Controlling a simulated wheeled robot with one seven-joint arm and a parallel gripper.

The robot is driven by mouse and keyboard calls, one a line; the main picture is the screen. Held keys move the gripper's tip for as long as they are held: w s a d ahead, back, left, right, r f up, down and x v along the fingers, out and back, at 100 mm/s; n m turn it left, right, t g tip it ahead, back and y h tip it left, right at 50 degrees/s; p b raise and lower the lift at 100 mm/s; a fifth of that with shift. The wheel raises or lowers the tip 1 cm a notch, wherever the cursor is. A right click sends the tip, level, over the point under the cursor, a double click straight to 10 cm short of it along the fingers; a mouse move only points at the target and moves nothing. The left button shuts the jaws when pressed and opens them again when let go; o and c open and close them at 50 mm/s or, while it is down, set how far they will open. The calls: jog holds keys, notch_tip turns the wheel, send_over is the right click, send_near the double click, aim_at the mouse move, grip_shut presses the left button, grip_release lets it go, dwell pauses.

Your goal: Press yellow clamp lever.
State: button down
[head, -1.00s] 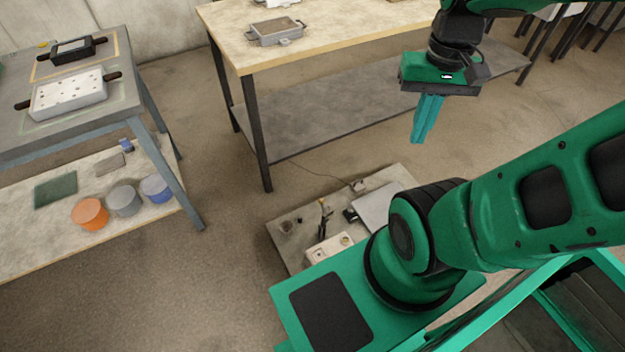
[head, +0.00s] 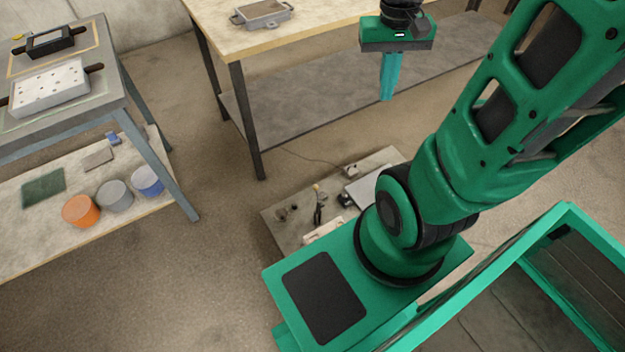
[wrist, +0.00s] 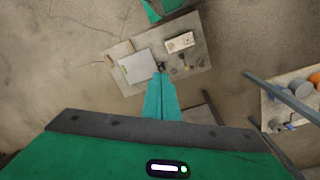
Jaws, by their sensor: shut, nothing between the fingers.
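A small yellow spot (head: 18,37) shows at the far left edge of the head view, on the grey-blue table beside a dark mould. It is too small to tell whether it is the clamp lever. No other yellow lever can be made out. My gripper (head: 387,97) is shut and empty, pointing down in front of the wooden workbench, far to the right of the yellow spot. In the wrist view my gripper's teal fingers (wrist: 160,78) are together, with floor and a low pallet beyond them.
The grey-blue table (head: 110,97) holds a white perforated mould (head: 48,88). Its lower shelf carries an orange pot (head: 80,211), a grey pot (head: 115,196) and a blue pot (head: 147,181). The wooden workbench (head: 330,18) bears a metal tray. A low pallet (head: 285,235) with small items stands on the floor.

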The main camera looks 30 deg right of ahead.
jog(key=w+f+n+h, duration=0.1)
jog(key=w+f+n, duration=0.1)
jog(key=w+f, duration=1.9)
jog(key=w+a+f, duration=0.1)
jog(key=a+f, duration=0.1)
jog(key=f, duration=1.1)
jog(key=w+a+f, duration=0.2)
jog(key=a+f, duration=0.1)
jog(key=f, duration=1.1)
jog(key=shift+w+f+n+g, duration=0.25)
jog(key=shift+f+n+g, duration=0.05)
jog(key=shift+g, duration=0.1)
jog(key=shift+a, duration=0.1)
jog(key=s+f, duration=0.4)
jog(key=f, duration=0.4)
jog(key=shift+s+f, duration=0.15)
jog(key=shift+s, duration=0.1)
